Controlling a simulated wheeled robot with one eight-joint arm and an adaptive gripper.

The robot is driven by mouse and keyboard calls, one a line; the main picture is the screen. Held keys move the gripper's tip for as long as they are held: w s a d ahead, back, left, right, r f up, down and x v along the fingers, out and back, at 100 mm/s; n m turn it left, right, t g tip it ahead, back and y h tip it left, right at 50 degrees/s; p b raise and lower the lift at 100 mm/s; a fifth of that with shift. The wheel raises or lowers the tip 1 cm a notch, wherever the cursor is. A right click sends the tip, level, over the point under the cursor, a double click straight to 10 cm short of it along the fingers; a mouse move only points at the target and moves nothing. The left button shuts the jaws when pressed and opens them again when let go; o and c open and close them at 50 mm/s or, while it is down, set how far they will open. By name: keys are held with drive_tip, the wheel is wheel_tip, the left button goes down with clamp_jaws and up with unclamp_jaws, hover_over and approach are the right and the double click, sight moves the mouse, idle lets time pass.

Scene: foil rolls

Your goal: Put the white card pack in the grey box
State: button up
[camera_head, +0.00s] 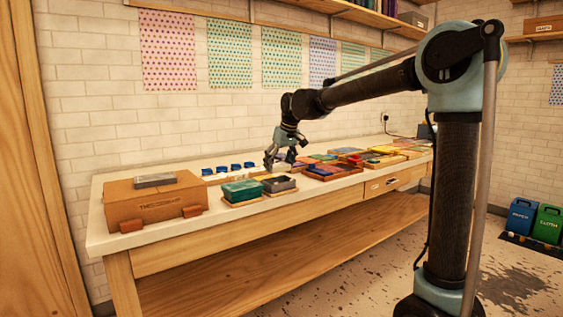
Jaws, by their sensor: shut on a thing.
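My gripper (279,162) hangs over the worktable, fingers pointing down, just above and behind the grey box. It is shut on the white card pack (281,168), a small pale shape that shows between and below the fingers. The pack's edges are too small to make out clearly. The grey box (280,185) is dark, sits on a thin wooden board near the table's front edge, and looks open at the top. I cannot tell whether the pack touches the box.
A green box (242,190) stands just left of the grey box. A brown carton (156,199) with a grey item on top is at the table's left end. Small blue-topped items (222,171) stand behind. Several colourful packs and trays (335,168) crowd the right.

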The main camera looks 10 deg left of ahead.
drive_tip(key=shift+f, duration=1.65)
drive_tip(key=o, duration=1.3)
drive_tip(key=v, duration=1.2)
drive_tip(key=shift+w, duration=0.15)
